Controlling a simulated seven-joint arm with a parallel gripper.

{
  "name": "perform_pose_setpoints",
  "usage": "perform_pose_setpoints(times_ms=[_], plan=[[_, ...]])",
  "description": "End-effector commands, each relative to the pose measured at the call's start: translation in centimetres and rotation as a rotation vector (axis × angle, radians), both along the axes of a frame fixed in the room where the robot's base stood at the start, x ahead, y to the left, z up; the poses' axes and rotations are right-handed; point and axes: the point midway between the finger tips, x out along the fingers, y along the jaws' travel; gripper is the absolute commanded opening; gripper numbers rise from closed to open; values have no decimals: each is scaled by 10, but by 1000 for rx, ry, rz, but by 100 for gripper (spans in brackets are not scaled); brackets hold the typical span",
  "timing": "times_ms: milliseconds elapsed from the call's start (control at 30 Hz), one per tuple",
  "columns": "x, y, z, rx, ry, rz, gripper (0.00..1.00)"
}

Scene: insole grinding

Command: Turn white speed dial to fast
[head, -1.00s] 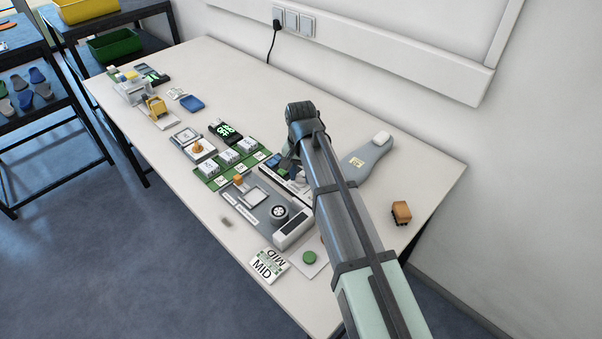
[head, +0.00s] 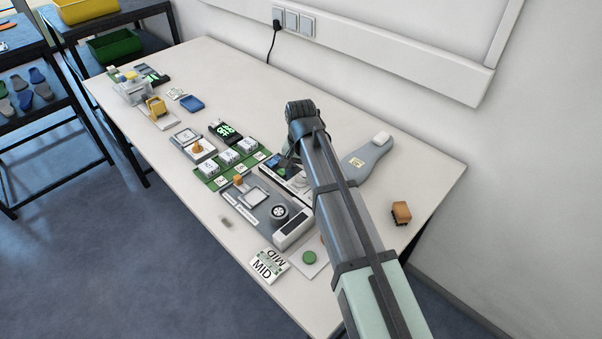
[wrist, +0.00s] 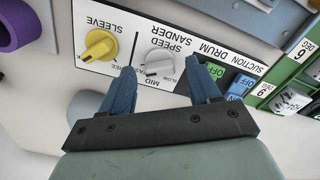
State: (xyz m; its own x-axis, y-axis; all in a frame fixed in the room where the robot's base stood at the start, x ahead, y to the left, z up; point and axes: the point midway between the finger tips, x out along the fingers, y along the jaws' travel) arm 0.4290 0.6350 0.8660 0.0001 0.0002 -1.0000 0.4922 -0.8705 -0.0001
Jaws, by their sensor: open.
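The white speed dial (wrist: 159,66) sits on the white control panel under upside-down "SPEED SANDER" lettering in the wrist view. "MID" and "SLOW" are readable by it; the fast label is partly hidden by a finger. The dial's exact pointer direction is too small to tell. My gripper (wrist: 160,76) is open, its two blue fingers on either side of the dial, with a gap visible at each side. I cannot tell whether the fingertips reach down to the dial's height. In the head view my gripper (head: 285,165) is small and partly hidden by my arm.
A yellow sleeve dial (wrist: 100,45) is close to the left finger. Green and blue on/off buttons (wrist: 241,84) lie to the right, and a purple ring (wrist: 18,24) at upper left. In the head view, a grey machine (head: 270,212) with a black-and-white round part stands in front.

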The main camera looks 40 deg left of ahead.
Motion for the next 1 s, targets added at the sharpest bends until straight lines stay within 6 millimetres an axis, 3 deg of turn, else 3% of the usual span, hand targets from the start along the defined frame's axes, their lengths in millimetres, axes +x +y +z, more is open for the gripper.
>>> perform_pose_setpoints(times_ms=[633, 800, 1000], plan=[[1, 1, 104, 2, -1, 0, 62], [0, 1, 123, 1, 0, 0, 62], [0, 0, 133, 0, 0, 0, 62]])
